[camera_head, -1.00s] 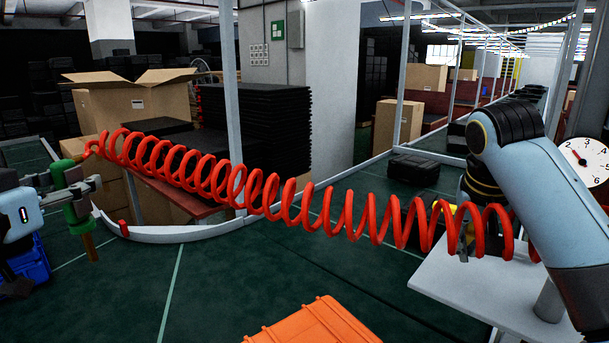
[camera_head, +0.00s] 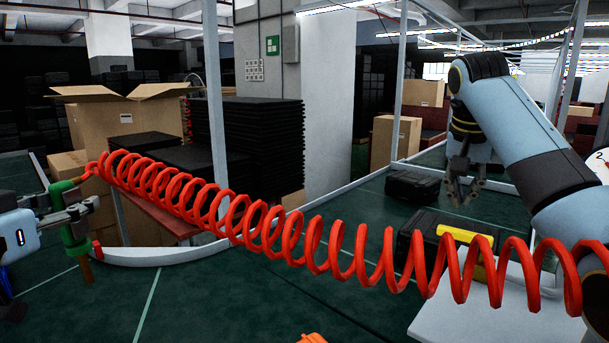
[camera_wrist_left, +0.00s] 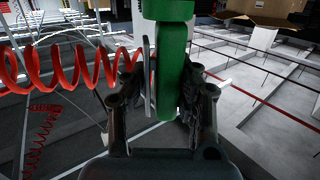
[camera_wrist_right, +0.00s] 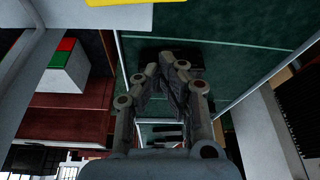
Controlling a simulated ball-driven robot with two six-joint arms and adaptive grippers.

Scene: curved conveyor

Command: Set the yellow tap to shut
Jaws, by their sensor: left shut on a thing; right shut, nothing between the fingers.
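A yellow bar-shaped handle (camera_head: 465,235), likely the tap's, shows on a dark block by the white table, partly behind the red coil. Its shut or open setting cannot be told. A yellow edge (camera_wrist_right: 135,3) also shows at the top of the right wrist view. My right gripper (camera_head: 464,198) is shut and empty, above and apart from the yellow handle. It also shows in the right wrist view (camera_wrist_right: 170,75). My left gripper (camera_head: 72,214) is shut on a green hose tool (camera_head: 75,238) at far left, also in the left wrist view (camera_wrist_left: 172,75).
A red coiled hose (camera_head: 270,230) stretches from the green tool across the front to the right. A white table (camera_head: 430,322) stands front right, with a dial (camera_head: 603,158) at the edge. A black case (camera_head: 410,188) lies behind. An orange case (camera_head: 312,338) barely shows below.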

